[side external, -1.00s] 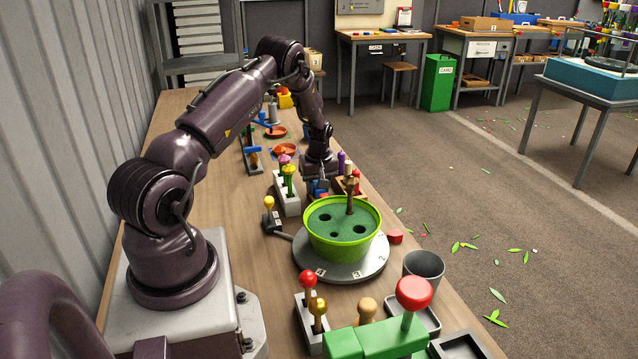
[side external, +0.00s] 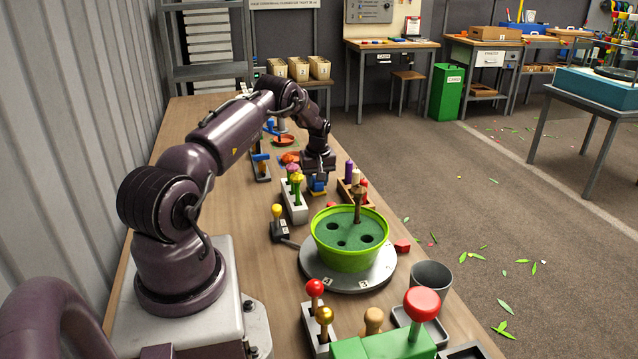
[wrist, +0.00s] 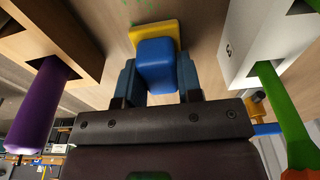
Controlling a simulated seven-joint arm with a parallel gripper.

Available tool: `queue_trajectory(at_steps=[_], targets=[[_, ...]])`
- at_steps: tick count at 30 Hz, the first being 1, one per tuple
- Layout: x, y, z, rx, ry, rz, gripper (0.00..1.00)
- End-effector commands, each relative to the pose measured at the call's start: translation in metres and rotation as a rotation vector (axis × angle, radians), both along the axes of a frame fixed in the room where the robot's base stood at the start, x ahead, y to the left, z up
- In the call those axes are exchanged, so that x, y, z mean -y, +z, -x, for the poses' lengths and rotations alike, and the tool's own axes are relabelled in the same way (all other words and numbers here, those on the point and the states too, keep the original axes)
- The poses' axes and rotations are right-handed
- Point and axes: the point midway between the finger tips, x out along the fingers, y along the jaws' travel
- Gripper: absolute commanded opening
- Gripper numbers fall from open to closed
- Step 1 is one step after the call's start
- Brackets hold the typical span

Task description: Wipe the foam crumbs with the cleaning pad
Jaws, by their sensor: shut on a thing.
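My gripper (wrist: 157,82) is shut on the blue handle (wrist: 156,60) of the cleaning pad, with one finger on each side. The pad's yellow base (wrist: 152,30) shows beyond the handle in the wrist view, close to the wooden bench top. In the side external view my gripper (side external: 318,178) holds the pad (side external: 318,187) low over the bench, behind the green pot. Small green specks (wrist: 143,4), likely the foam crumbs, show on the bench at the top edge of the wrist view. I cannot tell whether the pad touches the bench.
A white holder with flower pieces (side external: 293,205) stands left of the pad, and a wooden rack (side external: 346,194) with purple and other pegs stands right. The green pot (side external: 345,255) sits on a grey turntable (side external: 312,270) in front. Bare bench lies at left.

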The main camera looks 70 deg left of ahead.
Motion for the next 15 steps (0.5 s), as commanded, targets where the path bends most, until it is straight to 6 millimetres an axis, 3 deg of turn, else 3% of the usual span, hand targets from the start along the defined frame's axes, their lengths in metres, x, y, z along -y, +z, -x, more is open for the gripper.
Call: queue_trajectory(at_steps=[15], targets=[[0.051, 0.000, -0.001, -0.001, -0.003, 0.003, 0.14]])
